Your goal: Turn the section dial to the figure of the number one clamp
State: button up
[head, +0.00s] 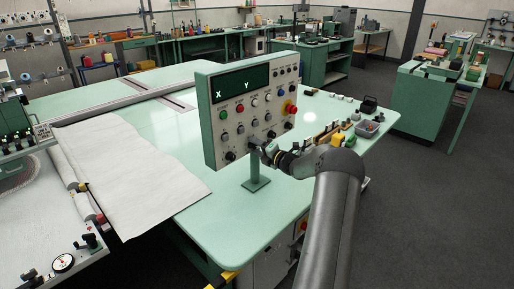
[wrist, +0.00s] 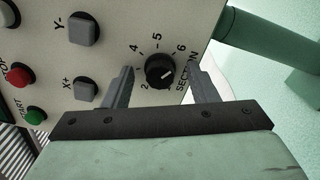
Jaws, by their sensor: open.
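The section dial (wrist: 160,71) is a round black knob on the grey control panel (head: 230,120), with SECTION printed beside it. The figures 2, 4, 5 and 6 are readable around it; others are hidden or unclear. A short white line on the knob slants between upper right and lower left; I cannot tell which figure it marks. My gripper (wrist: 161,72) is open, one finger on each side of the dial, with visible gaps to the knob. In the head view my gripper (head: 259,147) is at the panel's lower edge and covers the dial.
Grey Y- (wrist: 84,29) and X+ (wrist: 86,90) buttons, a red button (wrist: 18,75) and a green START button (wrist: 36,116) are left of the dial. A red emergency knob (head: 290,107) is at the panel's right. Small parts (head: 340,128) lie on the green table (head: 225,228).

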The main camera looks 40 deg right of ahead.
jog(key=c, duration=1)
jog(key=shift+o, duration=0.2)
jog(key=shift+f+b, duration=0.1)
jog(key=shift+b, duration=0.3)
